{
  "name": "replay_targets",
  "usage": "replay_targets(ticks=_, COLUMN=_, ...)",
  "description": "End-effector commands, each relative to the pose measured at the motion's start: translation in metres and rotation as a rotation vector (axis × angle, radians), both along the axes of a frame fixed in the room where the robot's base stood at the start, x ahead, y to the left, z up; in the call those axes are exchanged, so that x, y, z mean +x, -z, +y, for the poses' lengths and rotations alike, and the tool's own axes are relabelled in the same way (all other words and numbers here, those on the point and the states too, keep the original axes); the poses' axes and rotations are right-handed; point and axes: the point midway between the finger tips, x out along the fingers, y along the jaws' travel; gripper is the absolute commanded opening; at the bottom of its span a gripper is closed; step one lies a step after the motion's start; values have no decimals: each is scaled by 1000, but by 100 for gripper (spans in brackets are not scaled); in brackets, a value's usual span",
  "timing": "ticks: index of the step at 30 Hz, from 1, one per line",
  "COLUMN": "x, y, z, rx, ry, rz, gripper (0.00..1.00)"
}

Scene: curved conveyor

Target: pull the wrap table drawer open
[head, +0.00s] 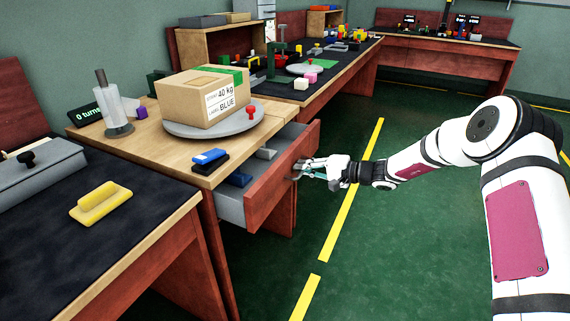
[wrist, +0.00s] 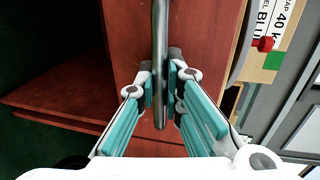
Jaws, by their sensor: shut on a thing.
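The wrap table (head: 178,140) has a light wooden top and red-brown sides. Its drawer (head: 283,172) has a red-brown front and stands out from the table, with grey inner walls and blue and grey items visible inside. My gripper (head: 299,172) is at the drawer front, at its handle. In the wrist view, my gripper's teal-padded fingers (wrist: 161,88) are shut on a dark bar, the drawer handle (wrist: 160,50), which runs along the red-brown front (wrist: 128,60). Part of the handle is hidden between the fingers.
A cardboard box (head: 203,97) marked 40 kg and BLUE sits on a round grey turntable (head: 180,130) on the wrap table. A dark bench with a yellow block (head: 100,203) stands at the front left.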

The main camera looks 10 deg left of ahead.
Motion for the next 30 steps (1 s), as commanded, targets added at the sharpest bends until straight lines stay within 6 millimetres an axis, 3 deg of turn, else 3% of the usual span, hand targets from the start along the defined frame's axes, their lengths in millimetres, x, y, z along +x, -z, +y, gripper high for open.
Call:
replay_targets(ticks=1, x=-4, y=0, z=-17, rx=-2, ry=6, rz=1, gripper=0)
replay_targets(ticks=6, x=-19, y=1, z=-59, rx=-2, ry=6, rz=1, gripper=0)
replay_targets(ticks=15, x=-40, y=1, z=-112, rx=-2, ry=3, rz=1, gripper=0)
replay_targets(ticks=21, x=-46, y=1, z=-129, rx=-2, ry=2, rz=0, gripper=0)
replay_targets(ticks=30, x=-48, y=1, z=-136, rx=-2, ry=2, rz=0, gripper=0)
